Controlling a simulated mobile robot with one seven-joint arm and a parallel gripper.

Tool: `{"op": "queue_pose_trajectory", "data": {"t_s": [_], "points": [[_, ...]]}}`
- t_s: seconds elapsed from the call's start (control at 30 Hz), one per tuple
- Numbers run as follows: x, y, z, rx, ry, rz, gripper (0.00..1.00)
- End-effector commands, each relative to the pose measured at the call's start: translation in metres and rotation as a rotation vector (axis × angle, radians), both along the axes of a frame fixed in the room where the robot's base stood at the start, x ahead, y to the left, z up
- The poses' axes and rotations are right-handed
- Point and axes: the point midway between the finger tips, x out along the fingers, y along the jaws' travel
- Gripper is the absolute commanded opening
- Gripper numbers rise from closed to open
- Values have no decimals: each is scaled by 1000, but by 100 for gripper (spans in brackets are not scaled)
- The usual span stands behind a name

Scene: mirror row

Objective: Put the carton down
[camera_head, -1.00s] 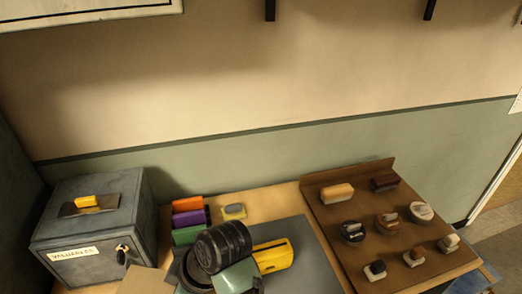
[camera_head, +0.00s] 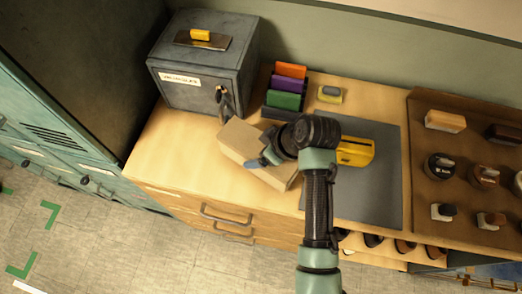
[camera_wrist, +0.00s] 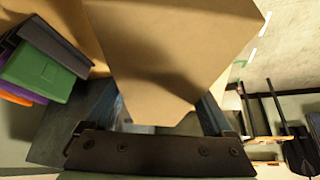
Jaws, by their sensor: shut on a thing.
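The carton is a plain tan box (camera_head: 240,138) over the wooden counter, in front of the grey safe. It lies at an angle, and I cannot tell whether it touches the wood. My gripper (camera_head: 268,158) is shut on its right part in the head view, where my wrist hides some of it. In the wrist view the carton (camera_wrist: 170,55) fills the upper middle. My gripper (camera_wrist: 162,112) has one finger on each side of it there.
The wooden counter (camera_head: 165,150) has bare room left of the carton. The grey safe (camera_head: 205,75) stands behind with keys in its door. Orange, purple and green items (camera_head: 285,101) stand behind the carton. A grey mat (camera_head: 378,195) with a yellow item (camera_head: 355,151) lies to the right.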

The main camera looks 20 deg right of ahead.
Motion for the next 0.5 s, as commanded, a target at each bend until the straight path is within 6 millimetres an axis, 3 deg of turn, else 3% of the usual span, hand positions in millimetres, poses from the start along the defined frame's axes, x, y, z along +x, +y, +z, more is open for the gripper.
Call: {"op": "queue_pose_trajectory", "data": {"t_s": [0.13,0.5], "points": [[0,0,-17,1,1,-2,14],[0,0,-22,0,-1,0,14]]}}
